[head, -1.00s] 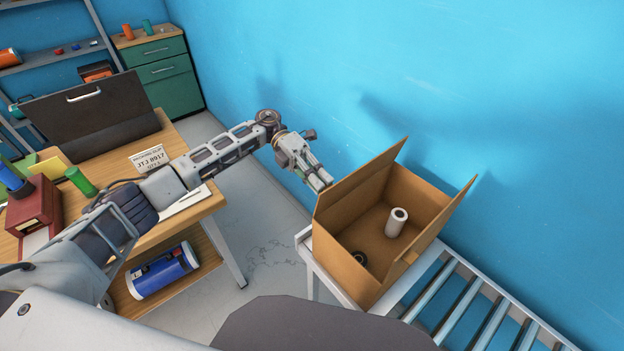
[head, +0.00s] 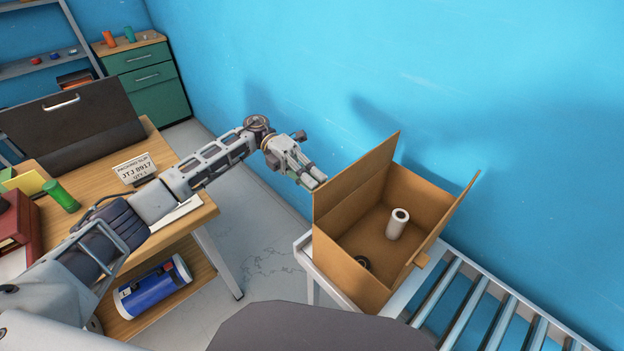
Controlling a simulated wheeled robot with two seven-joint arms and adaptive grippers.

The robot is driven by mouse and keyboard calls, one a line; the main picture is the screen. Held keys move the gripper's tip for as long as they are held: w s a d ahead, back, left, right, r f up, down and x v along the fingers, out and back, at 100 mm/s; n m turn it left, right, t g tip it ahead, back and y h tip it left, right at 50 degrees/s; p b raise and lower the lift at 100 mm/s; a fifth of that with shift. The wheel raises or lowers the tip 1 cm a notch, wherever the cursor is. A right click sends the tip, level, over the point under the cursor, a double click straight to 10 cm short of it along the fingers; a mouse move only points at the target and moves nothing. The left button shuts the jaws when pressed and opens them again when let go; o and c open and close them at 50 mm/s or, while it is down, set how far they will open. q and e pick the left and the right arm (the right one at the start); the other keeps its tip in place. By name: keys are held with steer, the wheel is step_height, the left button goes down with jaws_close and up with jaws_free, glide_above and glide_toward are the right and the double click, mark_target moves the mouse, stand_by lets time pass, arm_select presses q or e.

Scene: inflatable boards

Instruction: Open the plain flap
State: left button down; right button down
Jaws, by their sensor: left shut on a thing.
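An open brown cardboard box (head: 370,283) stands at the right. Its left flap (head: 355,178) stands up, leaning slightly outward, and looks plain. My left gripper (head: 316,183) is shut on this flap at its far left edge; the fingertips are small in view, so the exact contact is hard to see. The right flap (head: 452,216) also stands up and tilts outward. A small tab (head: 422,261) shows at the right front rim. Inside the box are a white hollow roll (head: 398,223) and a dark ring (head: 362,263). My right gripper is out of view.
The box rests on a roller conveyor (head: 470,303) along the blue wall. A wooden desk (head: 190,222) at the left holds a dark case (head: 75,125), a label card (head: 135,169) and a green cylinder (head: 62,195). A blue canister (head: 152,287) lies on its lower shelf.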

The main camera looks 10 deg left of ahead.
arm_select(q)
steer(key=c, duration=1.6)
jaws_free()
steer(key=shift+a+f, duration=0.1)
steer(key=shift+f, duration=0.25)
steer(key=shift+c, duration=0.2)
steer(key=shift+r, duration=0.15)
steer(key=v, duration=1.2)
steer(key=shift+w, duration=0.1)
